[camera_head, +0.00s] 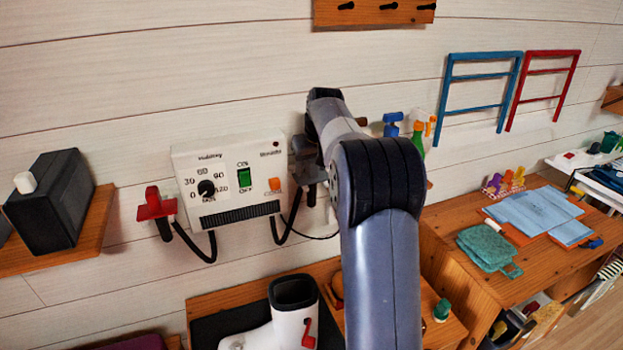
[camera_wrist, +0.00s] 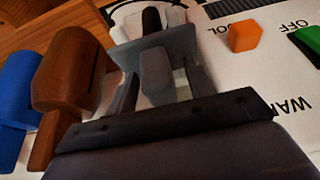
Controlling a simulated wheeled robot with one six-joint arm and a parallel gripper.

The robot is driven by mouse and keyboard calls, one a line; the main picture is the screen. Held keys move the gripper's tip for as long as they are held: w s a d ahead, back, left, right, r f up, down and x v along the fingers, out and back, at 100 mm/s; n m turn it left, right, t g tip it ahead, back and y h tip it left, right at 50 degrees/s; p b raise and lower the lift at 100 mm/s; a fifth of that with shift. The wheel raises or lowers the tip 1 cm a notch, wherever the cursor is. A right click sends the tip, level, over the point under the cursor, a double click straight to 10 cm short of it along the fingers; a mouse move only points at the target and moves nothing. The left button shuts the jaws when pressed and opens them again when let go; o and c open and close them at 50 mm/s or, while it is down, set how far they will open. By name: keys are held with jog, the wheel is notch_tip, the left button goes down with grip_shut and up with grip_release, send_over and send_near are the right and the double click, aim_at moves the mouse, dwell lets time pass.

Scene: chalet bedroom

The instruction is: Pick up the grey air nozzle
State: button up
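The grey air nozzle (camera_wrist: 156,75) shows at the middle of the wrist view, a grey block with a wider top. It is by the right end of the white control box (camera_head: 228,180). My gripper (camera_wrist: 160,88) reaches to it, with one finger on each side of it. The fingers stand apart, and there seem to be gaps beside the nozzle's narrow part. I cannot tell whether either finger touches it. In the head view my gripper (camera_head: 311,172) is at the box's right side, and my arm hides most of the nozzle.
A red-handled tool (camera_head: 156,209) hangs left of the box. A brown tool (camera_wrist: 70,75) and a blue one (camera_wrist: 22,95) are close beside my gripper. Black cables (camera_head: 290,232) hang below the box. A black box (camera_head: 50,200) sits on a wall shelf at left.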

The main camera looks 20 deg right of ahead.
grip_shut()
dwell(0.3)
jog(key=shift+r, duration=0.15)
